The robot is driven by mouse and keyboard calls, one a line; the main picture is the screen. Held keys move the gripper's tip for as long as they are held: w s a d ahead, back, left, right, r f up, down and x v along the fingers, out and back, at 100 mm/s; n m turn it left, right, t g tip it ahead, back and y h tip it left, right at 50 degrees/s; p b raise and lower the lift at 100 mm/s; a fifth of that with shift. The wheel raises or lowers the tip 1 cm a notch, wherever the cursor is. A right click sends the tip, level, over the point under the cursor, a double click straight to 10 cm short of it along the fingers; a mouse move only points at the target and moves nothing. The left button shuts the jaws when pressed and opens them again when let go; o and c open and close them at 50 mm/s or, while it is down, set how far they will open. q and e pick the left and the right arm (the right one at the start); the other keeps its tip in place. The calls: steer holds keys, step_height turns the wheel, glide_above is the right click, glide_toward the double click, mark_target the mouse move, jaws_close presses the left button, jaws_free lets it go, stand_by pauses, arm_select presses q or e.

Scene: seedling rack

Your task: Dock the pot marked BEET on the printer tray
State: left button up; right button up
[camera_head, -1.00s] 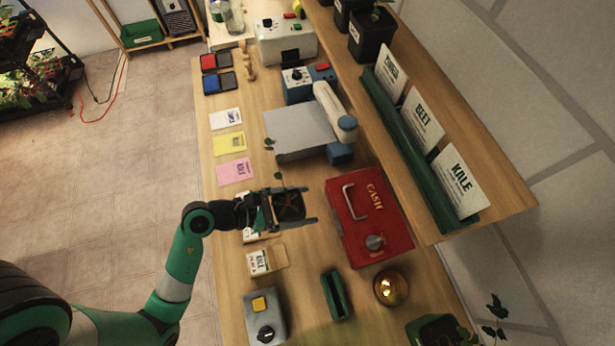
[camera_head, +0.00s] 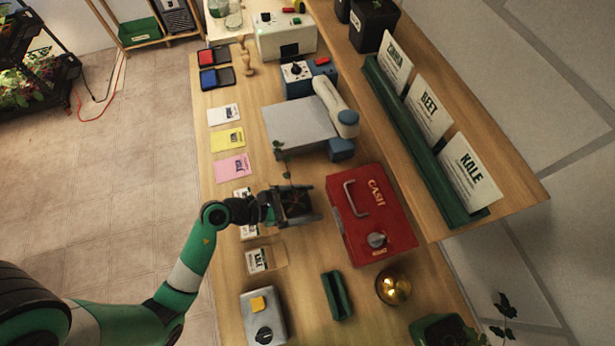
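My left gripper (camera_head: 296,206) reaches in over the bench with its fingers around a dark square pot (camera_head: 291,203). A thin seedling with small leaves (camera_head: 288,165) rises from the pot. No mark on this pot is readable from here. The grey flat tray (camera_head: 298,122), with a white and blue arm-like unit at its right side, lies on the bench beyond the gripper. The pot is apart from the tray, on its near side. My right gripper is not in view.
A red cash box (camera_head: 372,218) stands just right of the gripper. A wooden shelf (camera_head: 495,150) with ZINNIA-like, BEET (camera_head: 429,108) and KALE cards overhangs the bench's right side. Paper packets lie along the left edge. A brass bell (camera_head: 393,287) and green holder (camera_head: 336,295) stand nearer.

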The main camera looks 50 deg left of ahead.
arm_select(q)
steer(key=shift+r, duration=0.1)
stand_by(0.3)
steer(key=shift+s+a+r, duration=0.1)
steer(key=shift+r, duration=0.05)
steer(key=v, duration=1.1)
steer(key=shift+s+a+p, duration=0.1)
steer(key=shift+s+p, duration=0.25)
